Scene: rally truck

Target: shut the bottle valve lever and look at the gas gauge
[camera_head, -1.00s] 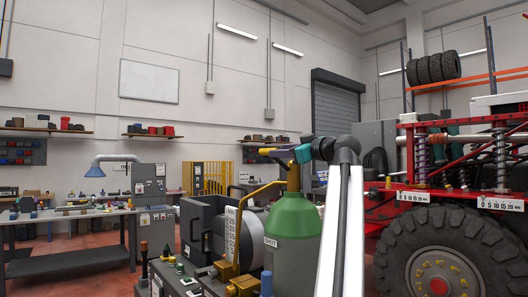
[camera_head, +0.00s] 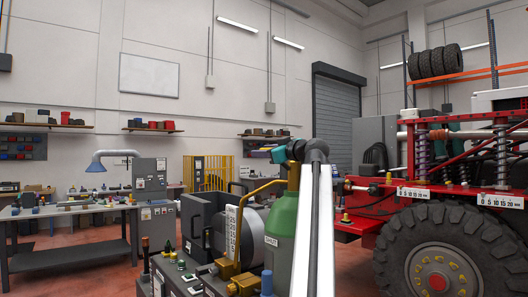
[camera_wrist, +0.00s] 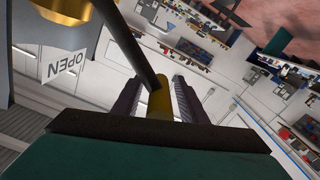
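The green gas bottle (camera_head: 283,232) stands upright at centre right in the head view, its right side hidden by my arm. Its brass valve (camera_head: 293,178) rises from the top. In the wrist view, a dark lever rod (camera_wrist: 127,42) slopes down to a yellow grip (camera_wrist: 158,103) between the fingers of my gripper (camera_wrist: 157,90). The gripper looks open around the grip, with a gap on its left; contact on the right is unclear. I cannot make out the gas gauge's face.
A dark equipment unit (camera_head: 203,220) with a white scale strip (camera_head: 231,232) and brass fittings (camera_head: 245,284) stands left of the bottle. The red truck's large tyre (camera_head: 440,255) is at the right. A workbench (camera_head: 70,212) is at the left; red floor shows between.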

